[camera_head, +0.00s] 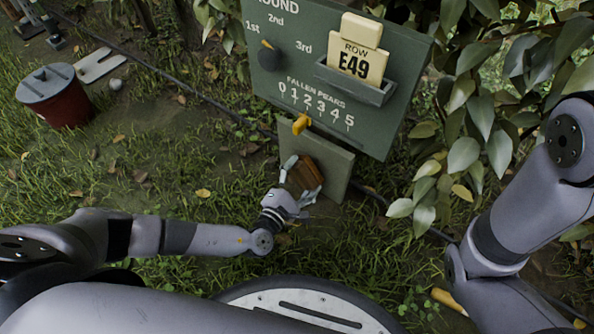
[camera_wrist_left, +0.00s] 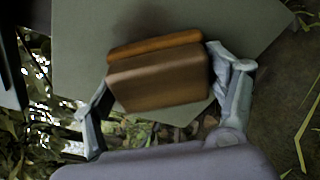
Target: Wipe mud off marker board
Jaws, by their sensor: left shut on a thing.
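My left gripper (camera_head: 300,181) is shut on a brown block with an orange-brown layer on its far side (camera_wrist_left: 160,82). The block is held up at the small grey-green lower board (camera_head: 333,165), which stands below the big sign; the layer faces this board and appears close to it or touching. In the left wrist view a faint dark smudge (camera_wrist_left: 118,14) shows on the board just beyond the block. The block hides part of the board. My right arm shows at the right, but its gripper is out of view.
The big green sign (camera_head: 400,118) carries a dark round knob (camera_head: 268,57), an orange slider (camera_head: 301,124) and a holder with an E49 card (camera_head: 356,62). A red lidded bucket (camera_head: 68,112) stands left on grass. Leafy branches crowd the right. A dark hose crosses the ground.

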